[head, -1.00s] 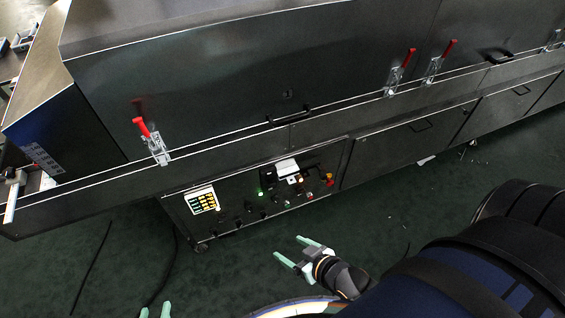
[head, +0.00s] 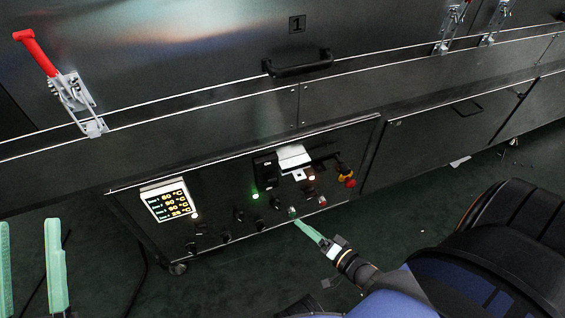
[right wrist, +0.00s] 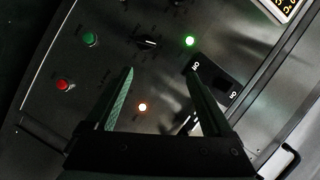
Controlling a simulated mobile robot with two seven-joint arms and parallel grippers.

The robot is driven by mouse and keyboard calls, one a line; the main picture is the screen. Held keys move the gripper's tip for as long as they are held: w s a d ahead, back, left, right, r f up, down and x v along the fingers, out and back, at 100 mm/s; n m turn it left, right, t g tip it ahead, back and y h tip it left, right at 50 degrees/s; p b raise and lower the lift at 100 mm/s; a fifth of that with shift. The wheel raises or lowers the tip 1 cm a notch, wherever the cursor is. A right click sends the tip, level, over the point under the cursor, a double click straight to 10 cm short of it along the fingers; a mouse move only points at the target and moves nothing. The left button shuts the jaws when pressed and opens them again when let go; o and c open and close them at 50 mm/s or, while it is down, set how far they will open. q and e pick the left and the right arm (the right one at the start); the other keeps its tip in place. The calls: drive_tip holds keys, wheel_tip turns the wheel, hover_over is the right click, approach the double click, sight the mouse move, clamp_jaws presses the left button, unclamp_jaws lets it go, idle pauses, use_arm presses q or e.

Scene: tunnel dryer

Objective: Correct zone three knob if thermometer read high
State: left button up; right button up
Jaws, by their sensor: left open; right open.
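The lit temperature display (head: 167,204) is at the left of the dark control panel in the head view. It lists several zones in °C; the small digits are hard to read surely. Several black knobs (head: 225,237) sit right of and below it; I cannot tell which is zone three's. In the right wrist view one black knob (right wrist: 148,43) shows beyond my fingers. My right gripper (head: 297,222) is open and empty before the panel's lower right part; its fingers also show in the wrist view (right wrist: 158,75). My left gripper (head: 28,222) is open and empty at the far left.
A green lamp (head: 255,197), a white lamp (head: 195,215), a red-and-yellow stop button (head: 346,176) and a white item (head: 293,157) are on or at the panel. A green button (right wrist: 90,39) and red button (right wrist: 66,85) show in the wrist view. The red-handled clamp (head: 70,85) is above left.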

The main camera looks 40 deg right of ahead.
sight(279, 208)
drive_tip(key=shift+m+t, duration=0.3)
drive_tip(key=shift+m, duration=0.6)
drive_tip(key=w+f+b, duration=0.2)
drive_tip(key=w, duration=0.2)
drive_tip(key=w+f+b, duration=0.2)
drive_tip(key=w+b, duration=0.1)
drive_tip(key=w, duration=0.1)
drive_tip(key=w+f+b, duration=0.2)
drive_tip(key=w, duration=0.2)
drive_tip(key=shift+w+a, duration=0.1)
drive_tip(key=shift+a, duration=0.25)
use_arm(q)
drive_tip(key=s+f+m+h, duration=0.1)
drive_tip(key=f+m+h, duration=0.1)
drive_tip(key=f, duration=0.1)
drive_tip(key=s+d+f+m+h, duration=0.1)
drive_tip(key=f, duration=0.1)
drive_tip(key=shift+s, duration=0.35)
